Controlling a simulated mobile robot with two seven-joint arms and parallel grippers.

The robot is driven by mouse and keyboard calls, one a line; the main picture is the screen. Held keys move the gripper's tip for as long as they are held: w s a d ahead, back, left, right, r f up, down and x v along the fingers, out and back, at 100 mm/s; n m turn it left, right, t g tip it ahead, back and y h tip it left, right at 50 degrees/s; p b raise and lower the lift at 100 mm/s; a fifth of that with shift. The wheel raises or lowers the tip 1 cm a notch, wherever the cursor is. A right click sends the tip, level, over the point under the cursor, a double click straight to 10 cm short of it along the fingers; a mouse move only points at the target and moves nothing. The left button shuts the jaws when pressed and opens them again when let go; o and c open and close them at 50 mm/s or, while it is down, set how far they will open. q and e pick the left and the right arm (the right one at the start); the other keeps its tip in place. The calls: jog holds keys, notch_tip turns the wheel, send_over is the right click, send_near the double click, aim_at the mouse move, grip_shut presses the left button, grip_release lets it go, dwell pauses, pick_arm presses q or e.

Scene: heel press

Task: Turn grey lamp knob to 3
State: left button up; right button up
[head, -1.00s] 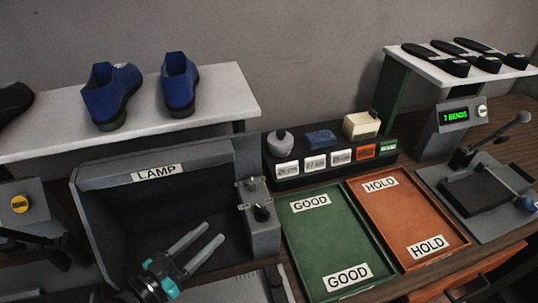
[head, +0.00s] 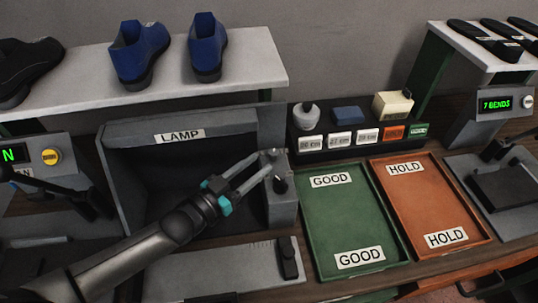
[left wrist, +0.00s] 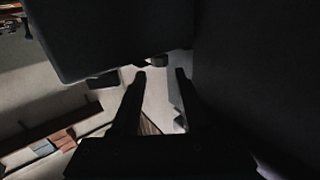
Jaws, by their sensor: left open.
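The grey lamp box (head: 128,185) with its LAMP label stands left of centre in the head view. A small grey control block (head: 283,212) is at its right side, with a dark knob (head: 281,186) on it and small light fittings at its top. My left gripper (head: 268,166) reaches in from the left. Its open, parallel fingers point at the block's upper part, close to the knob. In the left wrist view the open fingers (left wrist: 160,73) point at a small dark round part (left wrist: 158,60) beside a large dark surface. Contact and the knob's setting cannot be read. My right gripper is not in view.
A green GOOD tray (head: 340,235) and an orange HOLD tray (head: 425,205) lie right of the lamp. A rack (head: 345,142) of small labelled parts stands behind. Blue shoes (head: 140,55) are on the shelf (head: 262,76) above. A ruled plate (head: 230,270) lies in front.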

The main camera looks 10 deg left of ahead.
aim_at(270, 155)
pick_arm(q)
jog(key=shift+x, duration=2.45)
grip_shut()
